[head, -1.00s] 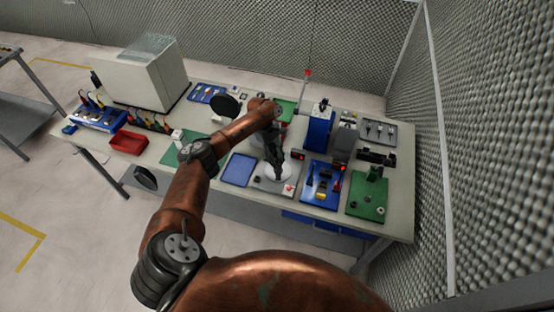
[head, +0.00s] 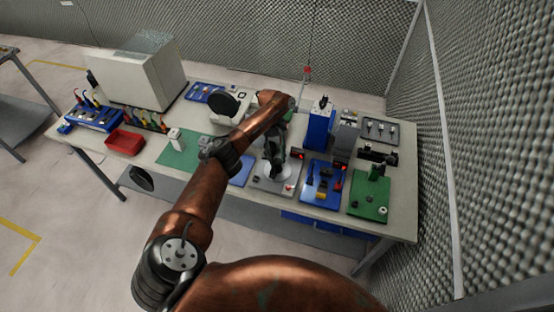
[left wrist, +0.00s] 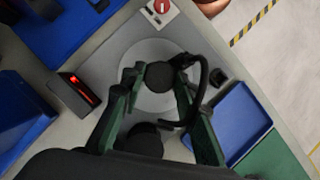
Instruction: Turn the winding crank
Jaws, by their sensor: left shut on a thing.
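The winding crank shows in the left wrist view as a pale round disc (left wrist: 150,52) on a grey plate, with a black knob (left wrist: 160,76) standing over it. My left gripper (left wrist: 157,80) has its green fingers on either side of the knob and is shut on it. In the head view my left gripper (head: 276,164) points down at the pale disc (head: 286,174), and its fingers hide the knob. A black curved piece lies beside the right finger in the wrist view; I cannot tell what it joins. My right gripper is not in view.
A red button on a white box (left wrist: 161,8) stands at the plate's edge. A small box with a red display (left wrist: 78,90) is left of the disc, a blue tray (left wrist: 238,120) right. In the head view, a blue board (head: 322,184) and green board (head: 370,198) stand right of the plate.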

